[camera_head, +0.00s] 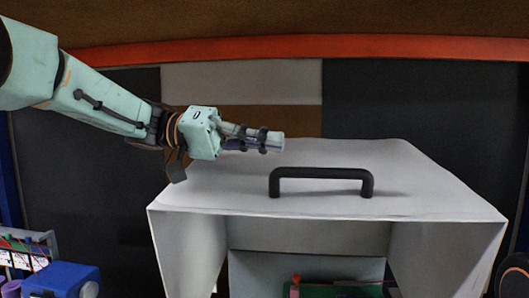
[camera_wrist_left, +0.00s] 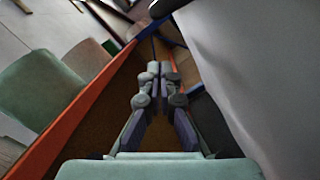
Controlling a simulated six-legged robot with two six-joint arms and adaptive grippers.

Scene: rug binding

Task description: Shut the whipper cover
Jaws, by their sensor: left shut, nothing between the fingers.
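The whipper cover (camera_head: 320,205) is a pale grey, box-like hood with a flat top and an open front. A black bar handle (camera_head: 322,173) stands on its top near the front edge. My left gripper (camera_head: 282,142) is shut and empty, at the left of the handle and apart from it, over the cover's top. In the left wrist view the two fingers (camera_wrist_left: 160,72) are together, and a pale panel (camera_wrist_left: 250,60), likely the cover, fills the right side. My right gripper is not in view.
Under the cover's open front a green part (camera_head: 340,291) and a red-tipped rod show. A blue box (camera_head: 62,279) and a rack of coloured items (camera_head: 24,255) stand at lower left. A dark round thing (camera_head: 514,276) is at lower right. An orange-red beam (camera_head: 400,47) crosses behind.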

